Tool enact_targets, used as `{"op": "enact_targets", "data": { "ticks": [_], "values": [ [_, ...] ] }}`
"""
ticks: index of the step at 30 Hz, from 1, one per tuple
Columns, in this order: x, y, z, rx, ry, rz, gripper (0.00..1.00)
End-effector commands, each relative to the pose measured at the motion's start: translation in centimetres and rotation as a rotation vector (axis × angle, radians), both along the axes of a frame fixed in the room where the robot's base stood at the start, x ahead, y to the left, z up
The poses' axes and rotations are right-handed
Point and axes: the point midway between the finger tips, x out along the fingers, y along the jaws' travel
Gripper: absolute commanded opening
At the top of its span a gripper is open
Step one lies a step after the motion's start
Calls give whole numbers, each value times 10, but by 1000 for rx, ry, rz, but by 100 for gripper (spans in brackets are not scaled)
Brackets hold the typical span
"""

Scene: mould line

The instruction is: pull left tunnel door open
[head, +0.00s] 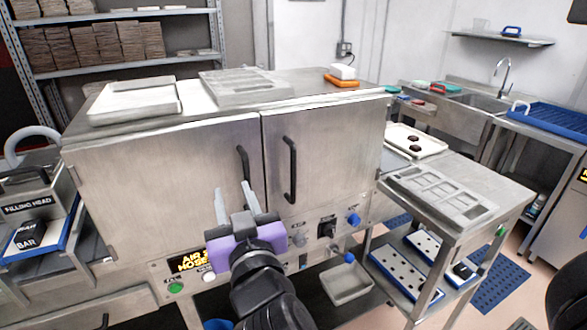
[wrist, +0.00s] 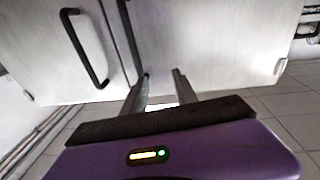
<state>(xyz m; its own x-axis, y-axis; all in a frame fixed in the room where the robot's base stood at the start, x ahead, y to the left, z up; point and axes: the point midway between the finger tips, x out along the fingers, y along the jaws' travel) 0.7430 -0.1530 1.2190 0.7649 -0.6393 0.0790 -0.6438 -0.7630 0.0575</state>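The left tunnel door (head: 150,185) is a flat steel panel and looks closed, beside the right door (head: 340,150). Its black bar handle (head: 241,163) is upright near the seam. My gripper (head: 233,187) is open in front of the left door, low by that handle, with its right finger close to the handle's lower part. In the wrist view, the left door (wrist: 215,45) is on the right and its handle (wrist: 129,38) runs down towards the left finger of my gripper (wrist: 160,78). Nothing shows between the fingers. I cannot tell whether a finger touches the handle.
The right door's handle (head: 290,168) is close by on the right. A control panel with a green button (head: 175,287) and knobs lies below the doors. A trolley (head: 455,205) with trays stands at right, and a filling head unit (head: 30,200) at left.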

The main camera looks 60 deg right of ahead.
Motion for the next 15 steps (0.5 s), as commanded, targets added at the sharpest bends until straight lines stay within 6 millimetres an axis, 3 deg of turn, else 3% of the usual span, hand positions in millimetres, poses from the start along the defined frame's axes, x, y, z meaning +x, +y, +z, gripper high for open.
{"op": "enact_targets", "data": {
  "ticks": [6, 15],
  "values": [
    [-15, -19, -21, 90, 24, -97, 34],
    [11, -45, -18, 96, 20, -97, 34]
  ]
}}
